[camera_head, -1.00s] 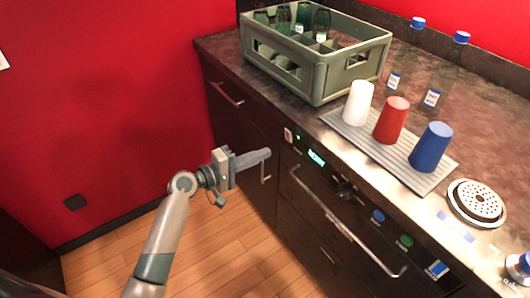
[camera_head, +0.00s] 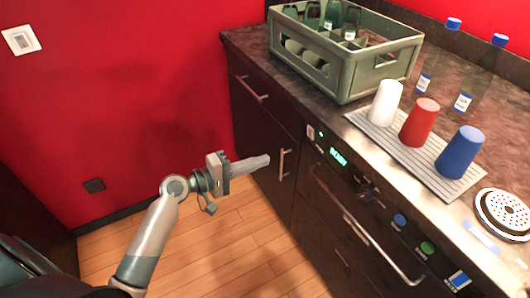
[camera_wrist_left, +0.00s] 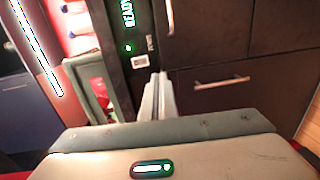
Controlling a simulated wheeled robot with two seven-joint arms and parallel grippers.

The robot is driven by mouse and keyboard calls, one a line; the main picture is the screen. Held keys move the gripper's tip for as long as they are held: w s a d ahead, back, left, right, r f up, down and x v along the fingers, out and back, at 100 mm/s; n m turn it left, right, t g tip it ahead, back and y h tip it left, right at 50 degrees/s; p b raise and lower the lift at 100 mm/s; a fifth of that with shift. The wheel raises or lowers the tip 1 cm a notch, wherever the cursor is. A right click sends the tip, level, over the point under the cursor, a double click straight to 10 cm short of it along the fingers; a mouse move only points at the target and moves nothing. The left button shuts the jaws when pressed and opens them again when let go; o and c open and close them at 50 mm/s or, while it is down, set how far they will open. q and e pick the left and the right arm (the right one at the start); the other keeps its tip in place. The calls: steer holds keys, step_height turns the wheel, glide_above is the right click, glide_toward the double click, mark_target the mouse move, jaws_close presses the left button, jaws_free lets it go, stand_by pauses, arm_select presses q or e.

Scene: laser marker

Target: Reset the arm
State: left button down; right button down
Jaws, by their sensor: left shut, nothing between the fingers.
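My left arm comes in from the lower left in the head view. Its gripper (camera_head: 250,164) is shut and empty, held in the air in front of the dark cabinet doors, below the counter's edge. In the left wrist view the closed fingers (camera_wrist_left: 158,95) show as a pale wedge pointing at the cabinet fronts. The fingers touch nothing that I can see. My right gripper is not in view.
A green crate (camera_head: 345,75) with bottles stands on the counter. White (camera_head: 385,103), red (camera_head: 419,122) and blue (camera_head: 460,152) cups stand upside down on a ribbed mat (camera_head: 375,133). A lit display (camera_head: 339,157) and a long handle (camera_head: 365,235) are on the front. Floor space is free.

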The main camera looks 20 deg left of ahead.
arm_select(q)
steer(key=s+f+m+g+y+p, duration=0.1)
steer(key=s+f+m+g+y, duration=0.2)
steer(key=f, duration=1.2)
steer(key=s+f+m+g+y+p, duration=0.1)
steer(key=s+f+y+p, duration=0.15)
steer(key=s+f, duration=0.75)
steer(key=s+d+f+m+g+y, duration=0.2)
steer(key=s+f+m, duration=0.2)
steer(key=s+f, duration=0.5)
steer(key=s+d+f+m+g+y+p, duration=0.1)
steer(key=s+d+f+m, duration=0.2)
steer(key=s+f, duration=0.6)
step_height(320, 180, down, 4)
steer(key=shift+r+m+g+y, duration=0.1)
steer(key=shift+m+g+y, duration=0.3)
steer(key=shift+m, duration=0.5)
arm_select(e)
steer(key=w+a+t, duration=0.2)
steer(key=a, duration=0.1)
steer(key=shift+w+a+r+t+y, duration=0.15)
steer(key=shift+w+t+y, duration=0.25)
